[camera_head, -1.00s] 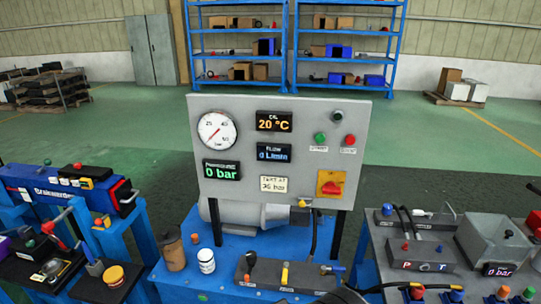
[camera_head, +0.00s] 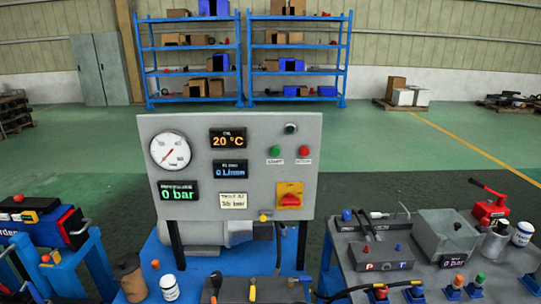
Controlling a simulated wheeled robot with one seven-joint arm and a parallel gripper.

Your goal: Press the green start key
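The green start key (camera_head: 275,151) is a small round button at the upper right of the grey control panel (camera_head: 234,126). A red button (camera_head: 304,151) sits just right of it, and a dark knob or lamp (camera_head: 291,129) sits above between them. Small labels under both buttons are too small to read surely. The panel also carries a round gauge (camera_head: 170,151), lit displays reading 20 °C (camera_head: 228,139) and 0 bar (camera_head: 178,191), and a red switch on a yellow plate (camera_head: 289,200). My gripper is not in view.
The panel stands on a blue bench (camera_head: 200,266) with a brown canister (camera_head: 130,277) and a white jar (camera_head: 169,288) in front. A grey bench unit (camera_head: 345,252) with hoses and a clear box stands right. Blue shelves (camera_head: 189,48) are far behind.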

